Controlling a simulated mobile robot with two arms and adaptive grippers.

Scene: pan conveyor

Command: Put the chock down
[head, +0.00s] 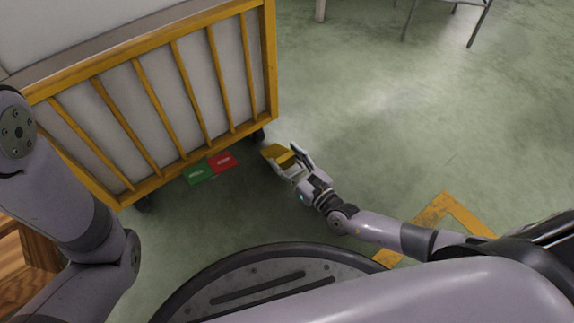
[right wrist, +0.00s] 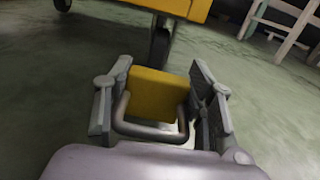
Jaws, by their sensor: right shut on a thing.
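The yellow chock (head: 276,153) is held in my right gripper (head: 291,162), low by the near right corner of the yellow-framed cart. In the right wrist view the chock (right wrist: 155,92) sits between the two fingers, with a grey metal handle loop in front of it. A cart wheel (right wrist: 160,47) shows just beyond the chock. Whether the chock touches the floor or the wheel I cannot tell. My left arm comes in at the left of the head view, but its gripper is out of view.
The yellow-framed cart (head: 163,88) with grey-white panels fills the upper left. Green and red labels (head: 210,167) lie by its lower edge. Yellow floor tape (head: 435,212) is at right. A wooden item (head: 30,262) stands at lower left. Floor right of the cart is clear.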

